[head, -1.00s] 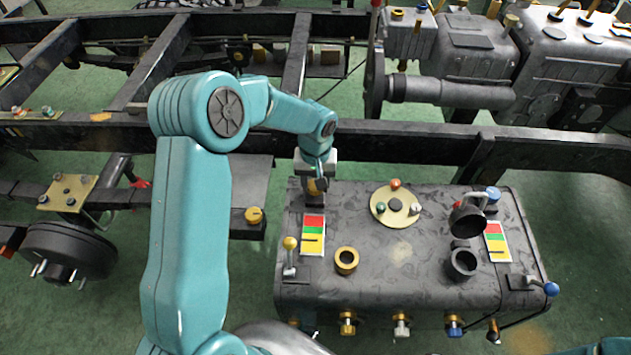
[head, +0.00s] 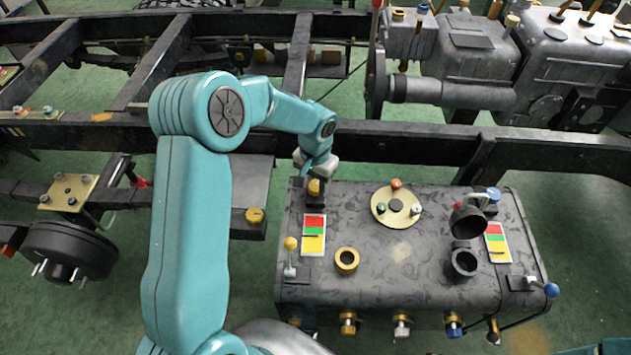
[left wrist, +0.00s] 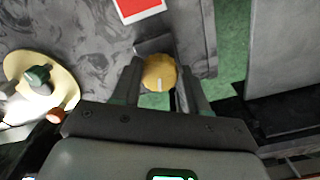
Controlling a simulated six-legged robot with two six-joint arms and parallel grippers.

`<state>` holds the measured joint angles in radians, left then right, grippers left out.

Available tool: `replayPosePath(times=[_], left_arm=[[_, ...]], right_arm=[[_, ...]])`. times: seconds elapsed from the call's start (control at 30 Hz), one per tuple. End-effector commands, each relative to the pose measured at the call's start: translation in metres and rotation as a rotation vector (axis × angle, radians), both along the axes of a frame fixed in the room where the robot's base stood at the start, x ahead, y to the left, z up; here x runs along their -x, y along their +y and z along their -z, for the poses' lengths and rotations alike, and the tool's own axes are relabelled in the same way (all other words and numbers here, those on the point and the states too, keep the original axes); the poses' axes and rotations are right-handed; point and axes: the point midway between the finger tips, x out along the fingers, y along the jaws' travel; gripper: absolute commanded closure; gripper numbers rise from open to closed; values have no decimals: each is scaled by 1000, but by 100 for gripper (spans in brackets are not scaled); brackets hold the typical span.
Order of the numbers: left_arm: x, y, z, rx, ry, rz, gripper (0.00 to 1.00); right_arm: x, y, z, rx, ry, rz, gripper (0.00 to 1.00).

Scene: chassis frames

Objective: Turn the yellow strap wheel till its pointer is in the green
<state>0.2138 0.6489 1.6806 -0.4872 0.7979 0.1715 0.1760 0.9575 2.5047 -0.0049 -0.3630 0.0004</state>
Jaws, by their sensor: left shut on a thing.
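The yellow strap wheel (head: 315,187) stands at the back left corner of the dark tank box. In the left wrist view the wheel (left wrist: 159,75), with a white line on its face, sits between the two fingers of my left gripper (left wrist: 160,66), which is shut on it. In the head view the gripper (head: 314,178) comes down on it from behind. The gauge plate (head: 314,247) has red at the back, green in the middle and yellow in front. Its dark pointer (head: 313,236) lies at the border of yellow and green. My right gripper is not in view.
On the box (head: 380,283) are a yellow ring (head: 346,261), a round plate with coloured balls (head: 381,220), an open filler cap (head: 468,221) and a second gauge (head: 497,243). A yellow-knobbed lever (head: 290,244) stands left. A frame rail (head: 400,148) runs behind.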

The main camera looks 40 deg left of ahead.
Motion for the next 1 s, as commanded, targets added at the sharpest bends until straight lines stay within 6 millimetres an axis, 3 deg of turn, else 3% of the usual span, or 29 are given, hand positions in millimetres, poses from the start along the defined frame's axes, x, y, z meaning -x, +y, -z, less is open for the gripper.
replayPosePath(times=[0.33,0.37,0.43,0.77,0.87,1.0], left_arm=[[-2,0,-1,-1,-6,2,87],[-2,0,-1,-1,-6,2,53],[-2,0,-1,-1,-6,2,31],[-1,0,-3,-1,-3,2,31],[-1,0,-14,-1,-6,2,31],[-2,0,-45,-1,-8,2,31]], right_arm=[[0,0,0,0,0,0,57],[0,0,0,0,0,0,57],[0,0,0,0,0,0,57],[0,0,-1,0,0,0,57],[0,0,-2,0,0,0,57],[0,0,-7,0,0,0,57]])
